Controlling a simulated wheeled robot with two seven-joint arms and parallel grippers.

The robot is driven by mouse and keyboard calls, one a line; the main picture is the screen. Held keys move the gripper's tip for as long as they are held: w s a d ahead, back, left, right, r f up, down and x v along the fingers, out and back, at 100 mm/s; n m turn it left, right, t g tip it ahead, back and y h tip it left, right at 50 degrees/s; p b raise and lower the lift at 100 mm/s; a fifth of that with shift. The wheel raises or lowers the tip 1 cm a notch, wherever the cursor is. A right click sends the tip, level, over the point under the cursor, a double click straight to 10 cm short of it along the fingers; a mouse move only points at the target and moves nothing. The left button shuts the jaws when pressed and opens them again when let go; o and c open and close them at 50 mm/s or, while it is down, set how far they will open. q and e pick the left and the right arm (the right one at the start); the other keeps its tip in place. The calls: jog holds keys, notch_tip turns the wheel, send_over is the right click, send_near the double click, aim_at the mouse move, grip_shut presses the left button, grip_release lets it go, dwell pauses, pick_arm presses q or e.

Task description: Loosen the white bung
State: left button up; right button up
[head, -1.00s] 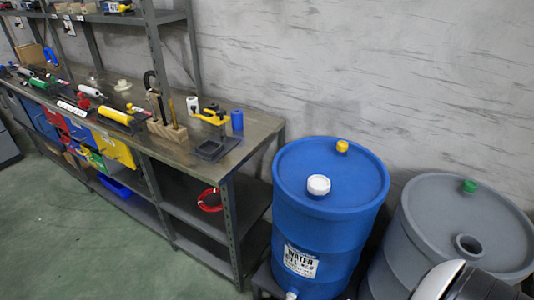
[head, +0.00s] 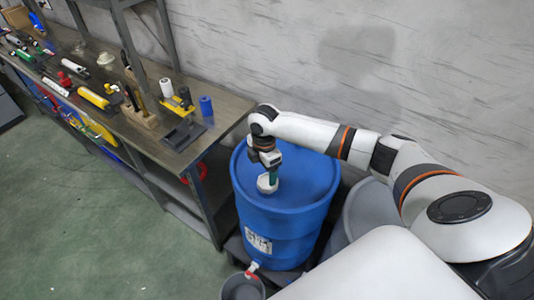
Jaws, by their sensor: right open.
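The white bung (head: 267,184) sits on the top of the blue drum (head: 283,218), toward the left of the lid. My right arm reaches in from the right across the drum. My right gripper (head: 271,174) points down at the bung with its jaws open, its fingertips at the bung's upper edge. I cannot tell whether they touch it. The gripper hides part of the bung. The yellow bung seen earlier on the drum is hidden behind my arm. My left gripper is not in view.
A workbench (head: 225,108) with several tools stands at the left, its end close to the drum. A grey drum (head: 368,207) stands at the right, mostly hidden by my arm. A bucket (head: 243,287) sits below the drum's tap (head: 252,268).

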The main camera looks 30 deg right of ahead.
aim_at(268, 181)
jog(key=shift+w+d+r+b, duration=0.1)
jog(key=shift+d+r+b, duration=0.05)
jog(key=shift+d+b, duration=0.3)
jog(key=shift+w+d+r+b, duration=0.1)
jog(key=shift+d+b, duration=0.1)
jog(key=shift+d, duration=0.3)
notch_tip(268, 181, down, 8)
jog(key=b, duration=0.6)
jog(key=shift+r, duration=0.2)
jog(key=shift+f, duration=0.6)
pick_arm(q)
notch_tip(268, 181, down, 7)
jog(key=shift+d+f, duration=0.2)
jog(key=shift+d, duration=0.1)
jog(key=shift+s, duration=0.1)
